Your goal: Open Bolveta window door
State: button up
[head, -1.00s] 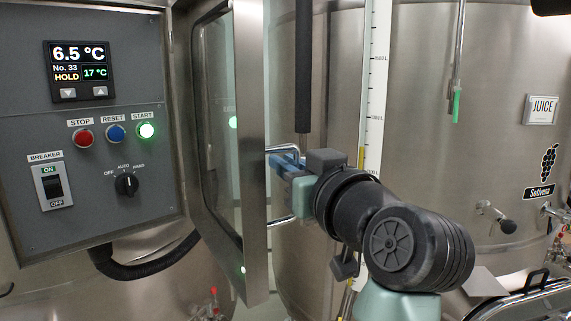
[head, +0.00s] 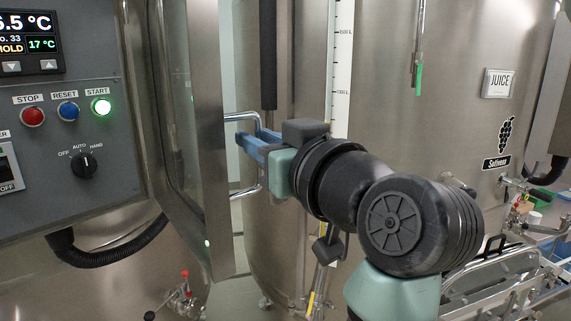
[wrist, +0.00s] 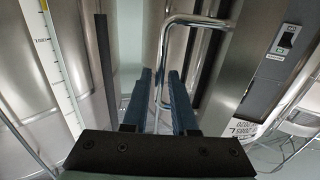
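The window door (head: 217,150) stands swung out from the control panel (head: 60,130), seen nearly edge-on in the head view, with its dark glass (head: 183,110) on the panel side. Its bent steel handle (head: 243,116) sticks out to the right of the door; it also shows in the wrist view (wrist: 190,21). My gripper (head: 248,141) is at this handle, its blue fingers reaching in from the right. In the wrist view my gripper (wrist: 161,74) has its fingers apart, with the upright handle bar between them and gaps visible beside it. Firm contact cannot be seen.
The panel carries a display, buttons and a rotary switch (head: 83,165). A black hose (head: 110,255) hangs below it. A steel vat (head: 400,120) stands behind my arm, with a white scale (head: 341,75) and a dark vertical pipe (head: 268,60) near the handle.

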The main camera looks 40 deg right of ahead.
jog(key=b+v, duration=0.2)
jog(key=v, duration=0.7)
jog(key=shift+b, duration=0.3)
jog(key=shift+a, duration=0.1)
